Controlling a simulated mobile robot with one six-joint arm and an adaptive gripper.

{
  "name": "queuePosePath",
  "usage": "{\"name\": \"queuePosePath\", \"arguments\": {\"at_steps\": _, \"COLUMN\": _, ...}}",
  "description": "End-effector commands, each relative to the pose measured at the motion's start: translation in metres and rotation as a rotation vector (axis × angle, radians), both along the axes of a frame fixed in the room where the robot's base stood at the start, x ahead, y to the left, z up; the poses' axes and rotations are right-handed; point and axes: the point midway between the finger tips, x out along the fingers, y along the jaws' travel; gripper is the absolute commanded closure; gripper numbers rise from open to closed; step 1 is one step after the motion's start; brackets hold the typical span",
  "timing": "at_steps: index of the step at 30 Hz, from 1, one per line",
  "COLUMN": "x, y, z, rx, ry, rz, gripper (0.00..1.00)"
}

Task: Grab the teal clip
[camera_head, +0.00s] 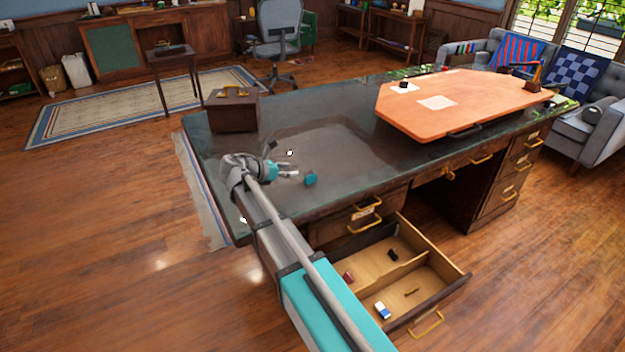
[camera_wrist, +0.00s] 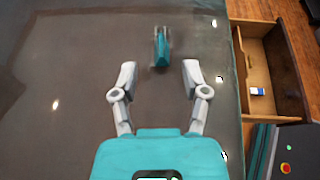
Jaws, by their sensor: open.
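The teal clip (camera_head: 310,179) lies on the dark desk top, a little right of my gripper (camera_head: 290,173) in the head view. In the wrist view the teal clip (camera_wrist: 160,48) is ahead of the fingertips, roughly centred between them. My gripper (camera_wrist: 157,78) is open and empty, with its two grey fingers spread apart. The clip does not touch the fingers in the wrist view.
The dark desk (camera_head: 330,150) carries a brown box (camera_head: 232,112) at its left end and an orange board (camera_head: 460,100) to the right. An open drawer (camera_head: 385,268) below the front edge holds several small items. The desk around the clip is clear.

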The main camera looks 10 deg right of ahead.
Motion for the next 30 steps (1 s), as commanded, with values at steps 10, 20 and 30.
{"name": "queuePosePath", "arguments": {"at_steps": 10, "x": 0.014, "y": -0.032, "z": -0.015, "rx": 0.000, "ry": 0.000, "rz": -0.001, "gripper": 0.41}}
{"name": "queuePosePath", "arguments": {"at_steps": 20, "x": 0.014, "y": -0.033, "z": -0.015, "rx": 0.000, "ry": 0.000, "rz": -0.001, "gripper": 0.41}}
{"name": "queuePosePath", "arguments": {"at_steps": 30, "x": 0.021, "y": -0.046, "z": -0.027, "rx": 0.000, "ry": 0.000, "rz": -0.002, "gripper": 0.41}}
